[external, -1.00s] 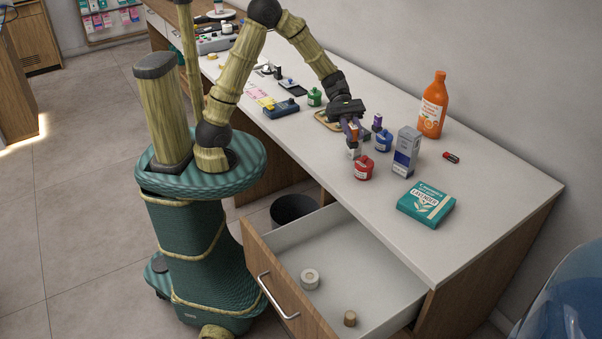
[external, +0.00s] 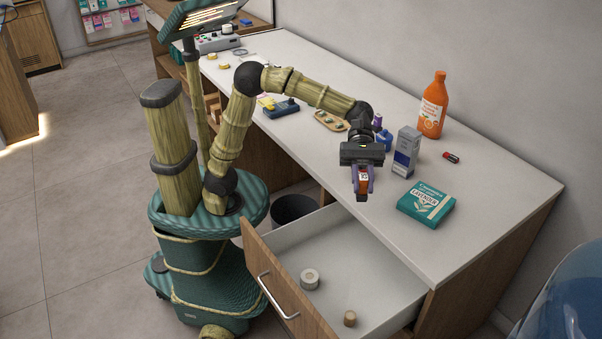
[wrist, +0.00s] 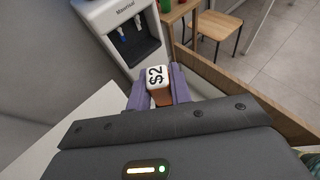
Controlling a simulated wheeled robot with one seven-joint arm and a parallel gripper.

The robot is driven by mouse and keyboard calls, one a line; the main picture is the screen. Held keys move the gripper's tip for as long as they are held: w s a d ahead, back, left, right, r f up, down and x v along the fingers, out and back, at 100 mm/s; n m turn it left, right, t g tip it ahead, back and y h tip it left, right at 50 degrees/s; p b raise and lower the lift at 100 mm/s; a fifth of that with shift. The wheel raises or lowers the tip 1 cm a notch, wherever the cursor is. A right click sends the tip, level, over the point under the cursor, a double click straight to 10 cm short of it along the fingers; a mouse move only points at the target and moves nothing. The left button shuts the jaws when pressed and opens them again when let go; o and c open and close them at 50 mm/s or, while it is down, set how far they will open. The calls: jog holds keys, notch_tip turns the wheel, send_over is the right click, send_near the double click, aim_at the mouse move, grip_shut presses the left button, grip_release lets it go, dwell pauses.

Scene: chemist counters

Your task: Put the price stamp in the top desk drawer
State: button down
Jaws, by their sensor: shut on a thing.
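In the external view the stamp is mostly hidden by the fingers, with a small reddish and white part visible. My gripper is held above the front part of the desk top, behind and above the open drawer. The top desk drawer (external: 330,248) is pulled out. A pale ring-shaped roll (external: 309,279) and a cork-like stopper (external: 349,318) lie in it, with bare floor around them.
On the desk (external: 483,205) stand an orange bottle (external: 432,105), a grey-white box (external: 406,151), a blue jar (external: 384,140) and a teal lavender box (external: 426,202). A wooden tray (external: 330,121) sits near my forearm.

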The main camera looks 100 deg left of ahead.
jog(key=s+d+r+m+g+b, duration=0.2)
jog(key=s+d+b, duration=0.6)
jog(key=d, duration=0.5)
notch_tip(320, 180, down, 29)
jog(key=shift+w+a, duration=0.3)
jog(key=shift+f+b, duration=0.95)
jog(key=shift+f, duration=1.6)
jog(key=shift+f, duration=0.1)
jog(key=shift+f+b, duration=1.25)
jog(key=shift+f, duration=1.15)
